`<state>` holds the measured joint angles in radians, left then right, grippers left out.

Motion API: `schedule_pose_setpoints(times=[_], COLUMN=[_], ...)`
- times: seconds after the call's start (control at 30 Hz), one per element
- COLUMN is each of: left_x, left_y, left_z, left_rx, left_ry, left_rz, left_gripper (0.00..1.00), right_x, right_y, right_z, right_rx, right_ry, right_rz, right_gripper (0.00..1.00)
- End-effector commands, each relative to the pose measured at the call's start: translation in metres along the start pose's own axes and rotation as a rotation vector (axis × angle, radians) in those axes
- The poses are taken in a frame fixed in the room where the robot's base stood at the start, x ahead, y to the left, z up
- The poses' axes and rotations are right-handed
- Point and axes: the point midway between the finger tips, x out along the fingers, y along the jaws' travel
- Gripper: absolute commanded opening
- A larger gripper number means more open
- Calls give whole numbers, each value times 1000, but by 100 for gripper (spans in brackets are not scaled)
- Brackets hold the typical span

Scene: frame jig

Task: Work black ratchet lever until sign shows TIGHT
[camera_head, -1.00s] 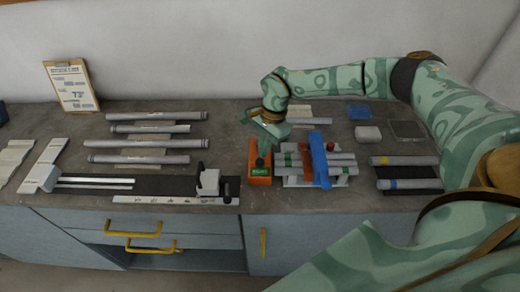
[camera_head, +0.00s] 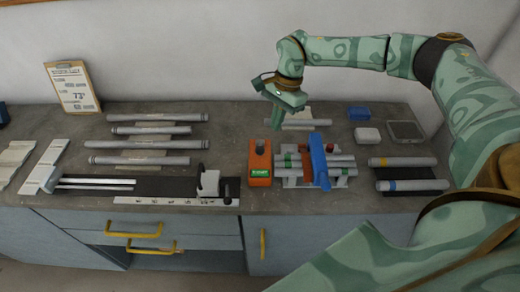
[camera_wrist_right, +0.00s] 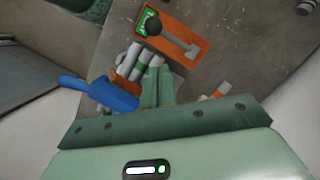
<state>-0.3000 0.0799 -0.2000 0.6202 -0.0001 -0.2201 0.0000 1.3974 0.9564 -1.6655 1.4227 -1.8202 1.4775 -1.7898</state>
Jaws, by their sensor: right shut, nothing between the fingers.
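The orange ratchet box (camera_head: 260,170) stands on the bench left of the pipe frame. Its black lever knob (camera_head: 260,148) shows near its far end. The green sign (camera_head: 260,172) is on its near part; its small white letters look like TIGHT. In the right wrist view, the orange box (camera_wrist_right: 186,28) shows at the top, with the black knob (camera_wrist_right: 153,26) beside the green sign (camera_wrist_right: 144,20). My right gripper (camera_head: 276,127) is shut and empty, raised beyond and right of the box, apart from the lever. My left gripper is out of view.
Right of the box, grey pipes sit in a jig with a blue bar (camera_head: 319,160) across them. A black rail with a white block (camera_head: 208,182) lies to the left. Several pipes (camera_head: 150,145) lie behind it. A clipboard (camera_head: 72,86) leans on the wall.

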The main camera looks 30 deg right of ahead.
Motion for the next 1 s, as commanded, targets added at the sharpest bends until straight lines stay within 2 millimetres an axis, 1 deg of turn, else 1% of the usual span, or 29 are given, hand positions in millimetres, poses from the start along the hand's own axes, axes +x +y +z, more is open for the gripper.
schedule_pose_setpoints(times=[0.03,0.2,0.3,0.4,0.5,0.6,1.0], left_x=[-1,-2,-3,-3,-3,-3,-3], left_y=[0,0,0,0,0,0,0], left_z=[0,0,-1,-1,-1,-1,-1], left_rx=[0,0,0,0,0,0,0], left_ry=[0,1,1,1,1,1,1], left_rz=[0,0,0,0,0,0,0], left_gripper=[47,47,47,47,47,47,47], right_x=[-13,-52,-69,-81,-87,-90,-90], right_y=[0,-1,0,0,0,0,0], right_z=[0,0,0,0,0,0,0], right_rx=[-1,-1,0,0,-1,-1,-1], right_ry=[0,0,-1,-1,-1,-1,-1], right_rz=[-4,-3,-2,0,0,2,2], right_gripper=[0,0,0,0,0,0,0])
